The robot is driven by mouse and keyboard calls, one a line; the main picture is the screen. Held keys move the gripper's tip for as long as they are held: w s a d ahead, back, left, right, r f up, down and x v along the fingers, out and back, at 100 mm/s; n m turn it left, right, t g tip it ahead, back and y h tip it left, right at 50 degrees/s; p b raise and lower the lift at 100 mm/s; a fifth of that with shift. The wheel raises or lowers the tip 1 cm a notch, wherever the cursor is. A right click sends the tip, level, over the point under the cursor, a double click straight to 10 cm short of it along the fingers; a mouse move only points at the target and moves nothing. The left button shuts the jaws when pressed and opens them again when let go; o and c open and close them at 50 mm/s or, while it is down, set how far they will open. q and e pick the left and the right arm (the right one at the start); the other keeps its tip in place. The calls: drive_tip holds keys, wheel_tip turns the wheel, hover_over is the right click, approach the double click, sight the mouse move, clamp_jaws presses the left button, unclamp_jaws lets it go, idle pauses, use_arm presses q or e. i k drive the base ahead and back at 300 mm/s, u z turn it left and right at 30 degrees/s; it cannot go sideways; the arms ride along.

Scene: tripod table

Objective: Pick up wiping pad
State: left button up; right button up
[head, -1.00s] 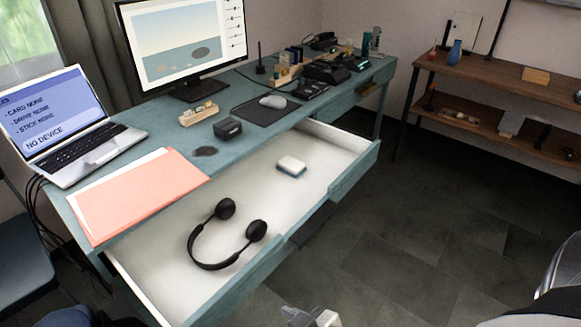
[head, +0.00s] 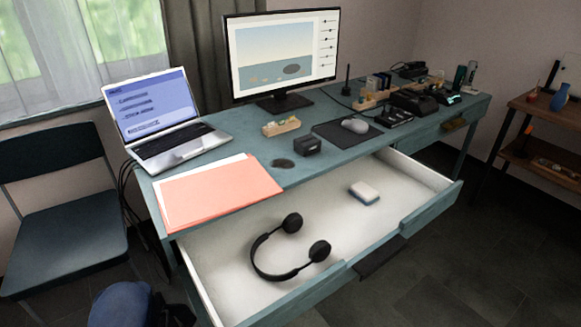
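A small pad with a white top and blue-grey lower edge (head: 364,193), which looks like the wiping pad, lies in the open desk drawer (head: 237,244), towards its right part. Black headphones (head: 287,262) lie in the same drawer, to the left of the pad and nearer to me. Nothing covers the pad. Neither of my grippers shows in the head view now.
The blue-green desk (head: 318,170) holds a laptop (head: 165,125), pink folders (head: 215,192), a monitor (head: 283,60) and a mouse (head: 355,125). A chair (head: 60,220) stands at left. A shelf (head: 545,150) stands at right. Dark floor at right is clear.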

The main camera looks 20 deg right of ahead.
sight(361, 191)
drive_tip(key=k, duration=0.5)
drive_tip(key=z, duration=2.3)
drive_tip(key=i, duration=1.9)
drive_tip(key=u, duration=1.85)
